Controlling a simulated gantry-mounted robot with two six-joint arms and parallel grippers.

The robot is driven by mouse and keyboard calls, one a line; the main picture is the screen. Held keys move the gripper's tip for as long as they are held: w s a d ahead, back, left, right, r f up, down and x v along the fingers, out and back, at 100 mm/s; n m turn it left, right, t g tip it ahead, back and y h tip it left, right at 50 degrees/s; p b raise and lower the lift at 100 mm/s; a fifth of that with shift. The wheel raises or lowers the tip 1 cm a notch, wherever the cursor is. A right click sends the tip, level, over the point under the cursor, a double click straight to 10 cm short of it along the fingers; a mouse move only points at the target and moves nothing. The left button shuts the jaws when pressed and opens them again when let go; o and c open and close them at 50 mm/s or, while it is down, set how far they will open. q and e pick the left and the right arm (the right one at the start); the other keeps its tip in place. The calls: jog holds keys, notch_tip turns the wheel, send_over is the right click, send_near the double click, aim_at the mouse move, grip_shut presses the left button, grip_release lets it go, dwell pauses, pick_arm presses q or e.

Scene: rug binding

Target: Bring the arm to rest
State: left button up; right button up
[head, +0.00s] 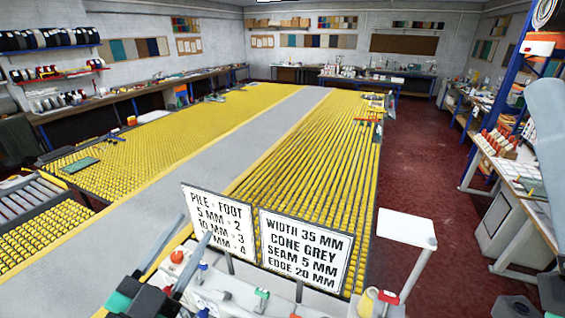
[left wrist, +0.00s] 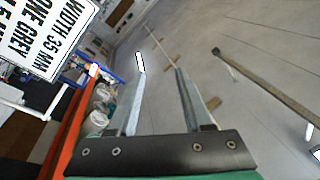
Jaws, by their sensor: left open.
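My left gripper (head: 194,228) is at the bottom left of the head view, beside the two upright sign boards. Its two grey fingers point up and away, and its dark body and green part sit at the bottom edge. In the left wrist view the same gripper (left wrist: 159,68) has its fingers spread, with nothing between them. The left sign (head: 218,222) about pile and foot is partly covered at its lower left by a finger. The right sign (head: 304,250) reads width 35 mm, cone grey. My right gripper does not show; only pale and dark parts are at the right edge.
A long table with yellow bobbled rows (head: 310,150) and a grey strip (head: 190,170) runs away from me. A white bench (head: 225,295) with small tools lies below the signs. A small white stand (head: 407,228) is at right. Dark red floor (head: 430,180) is clear beyond it.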

pick_arm(q)
jog(key=s+a+r+n+t+y, duration=0.1)
jog(key=s+r+n+t, duration=0.1)
jog(key=r, duration=0.6)
jog(key=s+r+n+t+y, duration=0.1)
jog(key=s+r+n+t, duration=0.2)
jog(key=s+r, duration=0.3)
jog(key=s+a+r+n+t+y+p, duration=0.1)
jog(key=s+r+n, duration=0.3)
jog(key=r, duration=0.7)
jog(key=shift+a+r+n+t+y, duration=0.15)
jog(key=shift+a+n+t+y, duration=0.2)
jog(key=shift+n+t+y, duration=0.4)
jog(key=shift+m+h, duration=0.25)
jog(key=shift+h, duration=0.2)
notch_tip(320, 180, down, 39)
jog(key=b, duration=3.8)
jog(key=shift+r, duration=0.2)
jog(key=shift+y, duration=0.3)
